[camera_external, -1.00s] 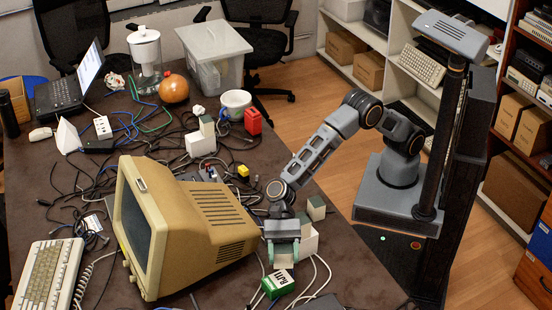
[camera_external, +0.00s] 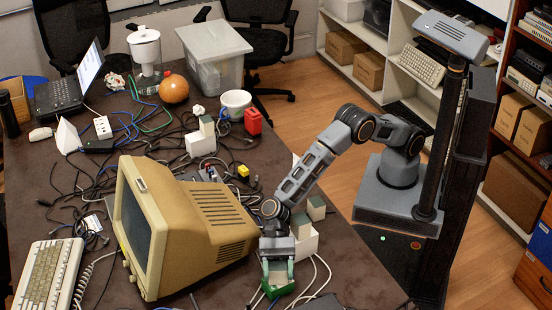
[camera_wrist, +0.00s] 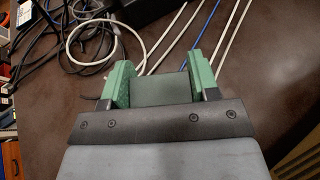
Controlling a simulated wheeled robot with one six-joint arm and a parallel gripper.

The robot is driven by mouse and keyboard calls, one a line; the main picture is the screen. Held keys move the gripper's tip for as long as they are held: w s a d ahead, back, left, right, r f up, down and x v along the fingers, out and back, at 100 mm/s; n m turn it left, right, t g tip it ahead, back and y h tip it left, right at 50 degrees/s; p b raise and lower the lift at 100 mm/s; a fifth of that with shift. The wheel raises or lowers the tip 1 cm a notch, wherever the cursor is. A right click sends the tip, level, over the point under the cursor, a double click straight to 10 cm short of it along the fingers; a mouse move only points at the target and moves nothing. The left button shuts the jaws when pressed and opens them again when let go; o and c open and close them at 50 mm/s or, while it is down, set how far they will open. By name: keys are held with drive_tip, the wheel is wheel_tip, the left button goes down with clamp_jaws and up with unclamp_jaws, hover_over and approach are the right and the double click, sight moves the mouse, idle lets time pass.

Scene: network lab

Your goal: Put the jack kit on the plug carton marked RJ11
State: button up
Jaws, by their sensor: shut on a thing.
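My gripper (camera_external: 278,272) is low at the near right of the table, right of the old monitor. Its green fingers (camera_wrist: 163,85) are shut on a grey-green block, which I take as the jack kit (camera_wrist: 163,92). The block also shows between the fingers in the external view (camera_external: 278,267). I cannot tell whether the block touches the carton. The carton is hidden in the wrist view.
The beige monitor (camera_external: 205,225) stands close to the left of my gripper. A white box (camera_external: 307,246) and a grey-green block (camera_external: 316,208) are close behind and right. Pale cables (camera_external: 322,270) run around the carton. Another white box (camera_external: 200,146) stands farther back.

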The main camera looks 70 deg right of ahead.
drive_tip(key=shift+f, duration=0.2)
drive_tip(key=o, duration=1)
drive_tip(key=shift+r, duration=0.1)
